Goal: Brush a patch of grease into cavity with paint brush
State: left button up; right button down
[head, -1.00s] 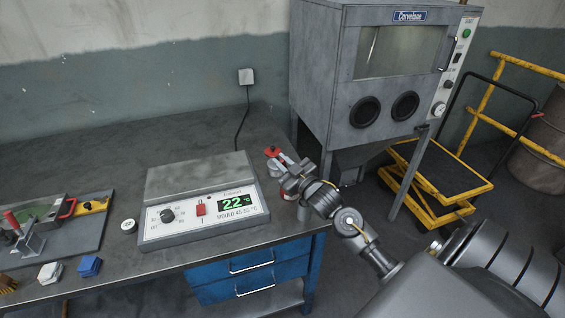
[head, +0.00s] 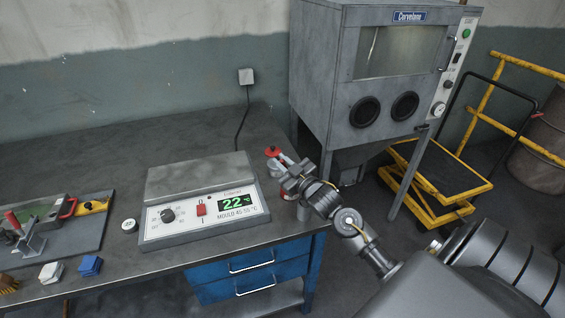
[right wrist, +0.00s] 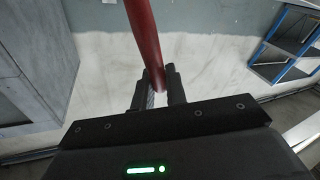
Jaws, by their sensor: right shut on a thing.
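My right gripper (head: 287,174) is over the right end of the bench, just right of the heating plate. It is shut on the paint brush, whose red handle (right wrist: 143,38) runs up from between the fingers in the right wrist view. The bristles cannot be made out. No grease patch can be made out. My left gripper is out of view.
The heating plate (head: 200,176) reads 22 °C. A small round tin (head: 129,226) stands left of it. A blue block (head: 90,266) and a white block (head: 51,272) lie near the front edge. A grey cabinet (head: 340,90) and yellow lift cart (head: 430,190) stand beyond the bench.

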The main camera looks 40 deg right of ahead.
jog(key=shift+s+a+f, duration=0.1)
jog(key=shift+a+f, duration=0.1)
jog(key=shift+f, duration=0.45)
dwell(0.5)
jog(key=shift+r, duration=0.15)
jog(key=shift+d+r+p, duration=0.1)
jog(key=shift+r+p, duration=0.4)
jog(key=shift+p, duration=0.3)
notch_tip(320, 180, up, 4)
jog(key=p, duration=0.3)
jog(key=shift+f, duration=0.1)
notch_tip(320, 180, up, 3)
jog(key=p, duration=0.2)
jog(key=shift+d+p, duration=0.1)
jog(key=shift+p, duration=0.25)
jog(key=shift+f, duration=0.1)
